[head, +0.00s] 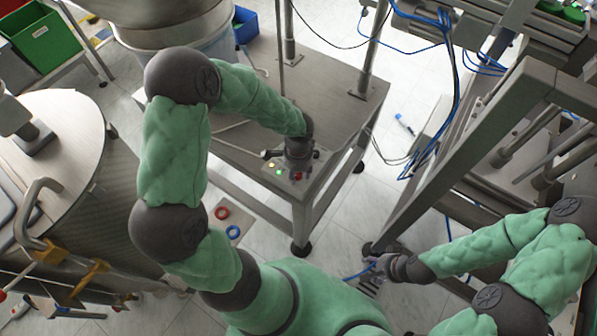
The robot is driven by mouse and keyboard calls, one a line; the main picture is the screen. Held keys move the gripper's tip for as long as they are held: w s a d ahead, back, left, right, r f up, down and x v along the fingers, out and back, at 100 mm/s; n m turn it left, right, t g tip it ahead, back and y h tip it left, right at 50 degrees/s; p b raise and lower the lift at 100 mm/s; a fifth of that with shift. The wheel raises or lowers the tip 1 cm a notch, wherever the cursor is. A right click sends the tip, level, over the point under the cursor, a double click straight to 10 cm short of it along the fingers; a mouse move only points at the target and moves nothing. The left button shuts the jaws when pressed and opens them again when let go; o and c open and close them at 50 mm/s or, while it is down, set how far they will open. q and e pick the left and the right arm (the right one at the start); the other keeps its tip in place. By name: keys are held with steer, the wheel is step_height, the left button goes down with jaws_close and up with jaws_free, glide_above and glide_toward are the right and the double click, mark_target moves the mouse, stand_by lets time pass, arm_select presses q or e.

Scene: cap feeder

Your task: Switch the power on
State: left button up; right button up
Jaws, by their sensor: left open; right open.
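A steel cap feeder table (240,146) stands in the middle of the head view. At its front corner are small panel controls: a lit green one (279,172), a yellowish one (270,165) and a red one (298,176). My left gripper (297,164) is open and points down right over this corner, close to the controls. It hides part of the panel; I cannot tell whether it touches anything, nor which control is the power switch. My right gripper (372,272) is open and low at the lower right, away from the panel.
A steel frame (450,150) with blue cables stands at the right, close to my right arm. A large round steel vessel (70,150) is at the left. A green bin (42,40) is at the upper left. Red and blue rings (233,232) lie below the table's left side.

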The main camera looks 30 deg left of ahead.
mark_target(298, 175)
arm_select(q)
step_height(298, 175, up, 12)
stand_by(0.5)
steer(key=shift+f, duration=0.1)
stand_by(0.4)
